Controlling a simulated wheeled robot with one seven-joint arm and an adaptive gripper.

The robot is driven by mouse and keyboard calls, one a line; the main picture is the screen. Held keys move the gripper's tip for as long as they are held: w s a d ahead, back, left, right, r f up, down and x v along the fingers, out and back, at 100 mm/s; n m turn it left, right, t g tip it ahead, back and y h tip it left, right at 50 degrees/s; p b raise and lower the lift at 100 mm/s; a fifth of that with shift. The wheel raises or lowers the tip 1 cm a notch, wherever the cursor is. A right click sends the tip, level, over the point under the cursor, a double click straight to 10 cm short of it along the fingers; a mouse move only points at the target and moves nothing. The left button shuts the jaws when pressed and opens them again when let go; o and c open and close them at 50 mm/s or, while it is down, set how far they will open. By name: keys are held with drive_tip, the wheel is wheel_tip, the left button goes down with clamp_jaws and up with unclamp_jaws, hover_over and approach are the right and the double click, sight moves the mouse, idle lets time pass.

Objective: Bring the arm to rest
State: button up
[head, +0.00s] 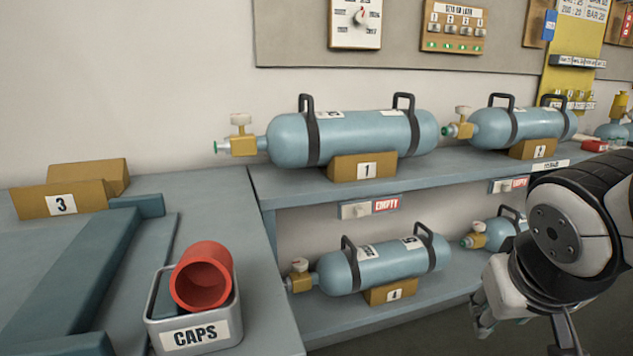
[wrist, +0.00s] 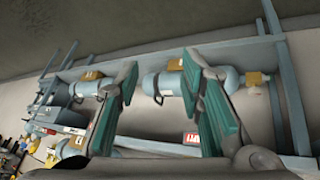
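My gripper (head: 525,325) hangs at the lower right of the head view, in front of the lower shelf, partly cut off by the frame edge. In the wrist view my gripper (wrist: 160,75) shows two teal-padded fingers spread well apart with nothing held between them. The blue cylinders show beyond the fingers, apart from them. My arm covers part of the shelf's right side in the head view.
Cylinder 1 (head: 350,137) and another cylinder (head: 520,125) lie on the upper shelf; cylinder 4 (head: 385,262) lies below. On the left bench (head: 250,300) stand a CAPS bin (head: 196,333) holding a red cap (head: 203,275) and an empty-looking cradle 3 (head: 62,200).

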drive_tip(key=s+a+f+g+y, duration=0.1)
drive_tip(key=s+a+g, duration=0.15)
drive_tip(key=s, duration=0.65)
drive_tip(key=s+a+f+g+y, duration=0.1)
drive_tip(key=s+a+g+y, duration=0.15)
drive_tip(key=s, duration=0.75)
wheel_tip(320, 180, up, 35)
drive_tip(key=n+t+p, duration=0.1)
drive_tip(key=t+p, duration=0.2)
drive_tip(key=p, duration=2.9)
drive_tip(key=shift+w+d+h+p, duration=0.25)
drive_tip(key=shift+d+h+p, duration=0.1)
